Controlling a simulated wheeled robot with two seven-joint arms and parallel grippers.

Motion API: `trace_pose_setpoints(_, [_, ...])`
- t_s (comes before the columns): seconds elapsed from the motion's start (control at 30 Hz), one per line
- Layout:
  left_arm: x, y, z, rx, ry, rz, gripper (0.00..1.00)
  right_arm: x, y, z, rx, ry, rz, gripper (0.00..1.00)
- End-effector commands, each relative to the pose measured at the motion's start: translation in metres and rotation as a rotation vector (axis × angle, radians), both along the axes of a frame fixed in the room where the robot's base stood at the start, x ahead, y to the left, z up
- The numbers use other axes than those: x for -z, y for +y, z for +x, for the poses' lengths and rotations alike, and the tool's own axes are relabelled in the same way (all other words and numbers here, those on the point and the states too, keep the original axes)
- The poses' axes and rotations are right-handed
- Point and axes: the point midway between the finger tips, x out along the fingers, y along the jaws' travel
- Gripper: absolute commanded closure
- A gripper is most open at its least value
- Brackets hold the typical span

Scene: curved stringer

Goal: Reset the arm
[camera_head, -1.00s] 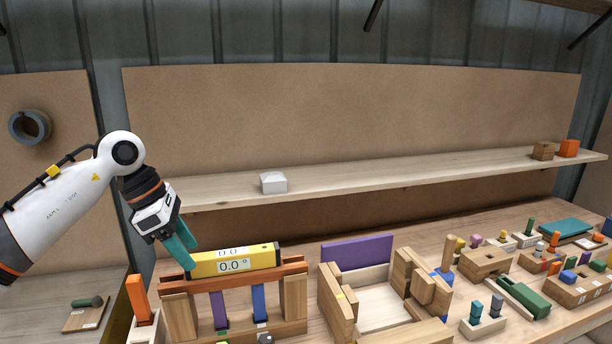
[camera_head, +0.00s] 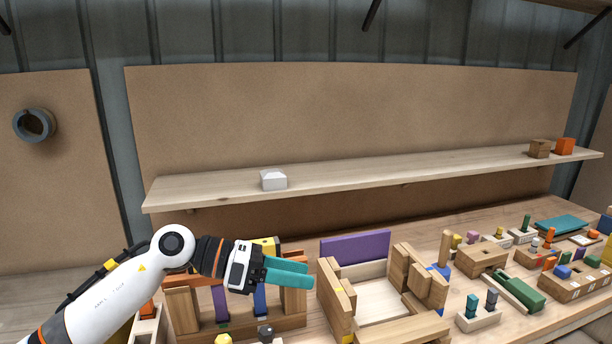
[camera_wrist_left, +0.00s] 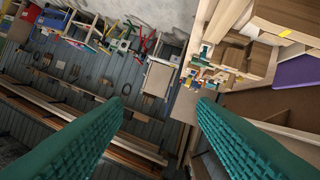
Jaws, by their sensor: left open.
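My left gripper (camera_head: 290,272) has teal fingers and points right in the head view, in front of the wooden frame (camera_head: 290,322) and left of the wooden box. In the left wrist view its two teal fingers (camera_wrist_left: 155,125) are spread wide with nothing between them. The yellow level (camera_head: 266,243) on the frame is mostly hidden behind my left wrist. My right gripper is in neither view.
A white block (camera_head: 273,180) stands on the shelf (camera_head: 400,173). An open wooden box with a purple panel (camera_head: 355,248) stands right of my gripper. Several small blocks and peg holders, including a green one (camera_head: 527,293), crowd the bench at right.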

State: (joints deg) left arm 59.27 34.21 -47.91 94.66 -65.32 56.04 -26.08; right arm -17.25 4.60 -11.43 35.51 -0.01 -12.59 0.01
Motion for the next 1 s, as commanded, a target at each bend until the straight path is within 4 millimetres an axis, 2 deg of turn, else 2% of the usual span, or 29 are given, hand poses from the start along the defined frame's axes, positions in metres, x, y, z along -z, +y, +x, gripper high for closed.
trace_pose_setpoints(0.03, [-0.002,-0.016,-0.01,-0.024,0.074,-0.144,0.47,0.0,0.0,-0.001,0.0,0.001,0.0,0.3])
trace_pose_setpoints(0.07, [-0.007,-0.022,-0.013,-0.05,0.124,-0.239,0.47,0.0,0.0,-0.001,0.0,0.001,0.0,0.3])
trace_pose_setpoints(0.17, [-0.023,-0.027,-0.016,-0.168,0.32,-0.558,0.47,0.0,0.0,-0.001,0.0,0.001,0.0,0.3])
trace_pose_setpoints(0.27, [-0.026,-0.009,-0.009,-0.324,0.552,-0.851,0.47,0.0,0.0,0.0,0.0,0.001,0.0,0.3])
trace_pose_setpoints(0.37, [-0.008,0.026,0.002,-0.517,0.805,-1.115,0.47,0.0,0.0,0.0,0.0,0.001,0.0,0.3])
trace_pose_setpoints(0.47, [0.034,0.067,0.006,-0.745,1.074,-1.342,0.47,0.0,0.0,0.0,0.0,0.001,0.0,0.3])
trace_pose_setpoints(0.57, [0.096,0.108,-0.007,-1.01,1.344,-1.525,0.47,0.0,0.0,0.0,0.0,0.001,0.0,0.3])
trace_pose_setpoints(0.6, [0.122,0.121,-0.017,-1.118,1.444,-1.582,0.47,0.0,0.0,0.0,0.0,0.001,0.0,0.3])
trace_pose_setpoints(0.67, [0.159,0.139,-0.037,-1.279,1.582,-1.649,0.47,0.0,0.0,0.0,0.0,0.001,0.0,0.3])
trace_pose_setpoints(0.7, [0.183,0.149,-0.053,-1.388,1.667,-1.684,0.47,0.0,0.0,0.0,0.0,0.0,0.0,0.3])
trace_pose_setpoints(0.83, [0.243,0.169,-0.111,-1.707,1.89,-1.741,0.47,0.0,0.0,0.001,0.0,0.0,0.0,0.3])
trace_pose_setpoints(0.87, [0.253,0.172,-0.123,1.765,-1.923,1.742,0.47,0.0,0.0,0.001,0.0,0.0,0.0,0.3])
trace_pose_setpoints(1.0, [0.285,0.179,-0.175,1.746,-1.786,1.504,0.47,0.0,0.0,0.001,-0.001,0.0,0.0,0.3])
